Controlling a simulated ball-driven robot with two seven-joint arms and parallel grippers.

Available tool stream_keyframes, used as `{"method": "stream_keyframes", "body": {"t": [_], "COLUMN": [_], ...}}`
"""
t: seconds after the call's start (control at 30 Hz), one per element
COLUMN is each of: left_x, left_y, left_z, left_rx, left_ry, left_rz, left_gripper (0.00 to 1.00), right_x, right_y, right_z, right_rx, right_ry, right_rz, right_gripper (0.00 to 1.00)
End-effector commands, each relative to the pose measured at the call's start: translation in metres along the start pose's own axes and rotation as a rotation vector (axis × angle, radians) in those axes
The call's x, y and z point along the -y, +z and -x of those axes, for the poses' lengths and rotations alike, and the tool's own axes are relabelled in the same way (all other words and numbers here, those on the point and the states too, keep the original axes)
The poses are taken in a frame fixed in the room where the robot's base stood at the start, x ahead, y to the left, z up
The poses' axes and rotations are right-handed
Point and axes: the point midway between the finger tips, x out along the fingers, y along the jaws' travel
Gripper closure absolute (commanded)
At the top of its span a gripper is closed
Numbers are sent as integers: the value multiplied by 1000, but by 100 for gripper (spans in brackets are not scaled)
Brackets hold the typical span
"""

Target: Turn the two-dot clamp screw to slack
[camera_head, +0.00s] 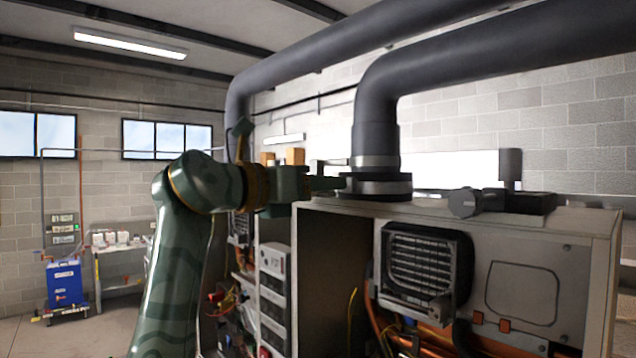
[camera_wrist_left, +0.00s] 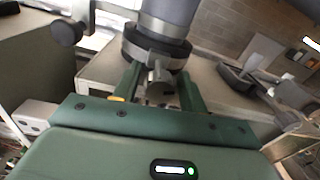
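A dark clamp collar (camera_head: 376,186) circles the foot of a thick grey pipe on top of the heater cabinet. In the left wrist view the collar (camera_wrist_left: 150,50) has a small grey screw or wing (camera_wrist_left: 158,78) on its near side. I cannot make out any dots on it. My left gripper (camera_head: 328,183) reaches in from the left at collar height. In the left wrist view its two green fingers (camera_wrist_left: 157,72) stand apart, one on each side of the screw, with gaps visible. My right gripper is not in view.
The cabinet (camera_head: 330,265) is open at the front, with hoses and wires inside. A round dark knob (camera_head: 464,203) and a dark block (camera_head: 527,202) sit on its top at the right. A second large pipe (camera_head: 240,110) runs behind my left arm. A blue unit (camera_head: 65,284) stands far left.

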Motion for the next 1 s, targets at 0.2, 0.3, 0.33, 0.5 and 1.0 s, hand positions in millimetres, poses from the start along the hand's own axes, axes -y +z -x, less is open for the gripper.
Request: {"method": "stream_keyframes", "body": {"t": [0.2,0.3,0.33,0.5,1.0], "left_x": [0,-1,-1,-2,-2], "left_y": [0,0,0,-2,0], "left_z": [0,1,1,1,1], "left_rx": [0,0,2,6,17], "left_ry": [0,2,3,4,-1], "left_rz": [0,9,18,143,374], "left_gripper": [95,95,95,95,95], "right_x": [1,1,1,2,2], "right_y": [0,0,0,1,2], "right_z": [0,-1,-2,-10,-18], "right_rx": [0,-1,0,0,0], "right_ry": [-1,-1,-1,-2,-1], "right_rz": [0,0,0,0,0], "right_gripper": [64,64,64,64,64]}}
